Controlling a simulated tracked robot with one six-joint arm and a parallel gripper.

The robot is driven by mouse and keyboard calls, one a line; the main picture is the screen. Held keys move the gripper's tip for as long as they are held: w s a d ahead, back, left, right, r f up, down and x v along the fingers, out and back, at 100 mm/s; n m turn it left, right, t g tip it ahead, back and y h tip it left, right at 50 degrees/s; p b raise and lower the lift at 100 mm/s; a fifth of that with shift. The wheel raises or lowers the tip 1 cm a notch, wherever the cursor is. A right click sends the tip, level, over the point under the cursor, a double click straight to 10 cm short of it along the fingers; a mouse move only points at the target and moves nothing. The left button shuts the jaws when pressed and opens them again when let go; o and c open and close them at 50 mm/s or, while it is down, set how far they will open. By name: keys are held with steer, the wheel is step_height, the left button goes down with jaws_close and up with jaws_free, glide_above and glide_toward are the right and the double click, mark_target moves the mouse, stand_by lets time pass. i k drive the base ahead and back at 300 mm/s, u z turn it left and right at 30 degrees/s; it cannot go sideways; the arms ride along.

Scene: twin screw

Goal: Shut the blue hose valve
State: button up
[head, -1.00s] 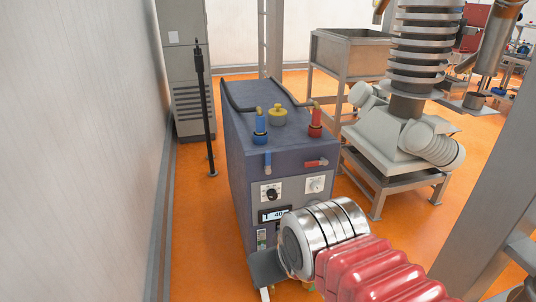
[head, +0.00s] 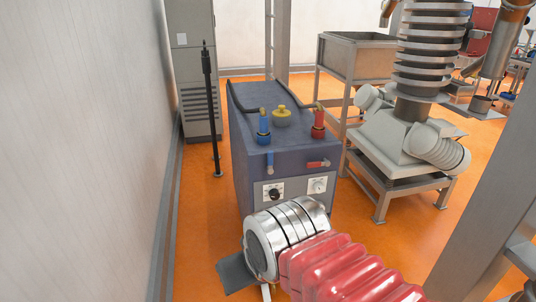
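A blue-grey cabinet (head: 250,165) stands ahead of me. On its upper front, at left, the blue valve lever (head: 269,162) points straight down, below the blue hose fitting (head: 263,128) on the top. My silver wrist and red-sleeved arm cross the lower middle of the picture, in front of the cabinet's lower front. My gripper (head: 244,275) shows only in part beyond the wrist, as a dark grey plate and a pale tip. It is lower than the blue lever and apart from it. The wrist hides the rest, so its opening cannot be told.
A red lever (head: 317,164) lies level to the right, below a red fitting (head: 318,125). A yellow cap (head: 281,117) is on top. Two knobs (head: 274,194) sit below the levers. A black post (head: 211,115) stands left; a grey machine (head: 410,145) stands right.

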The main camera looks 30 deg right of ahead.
mark_target(270, 170)
steer(key=u, duration=0.05)
steer(key=i, duration=1)
steer(key=z, duration=0.05)
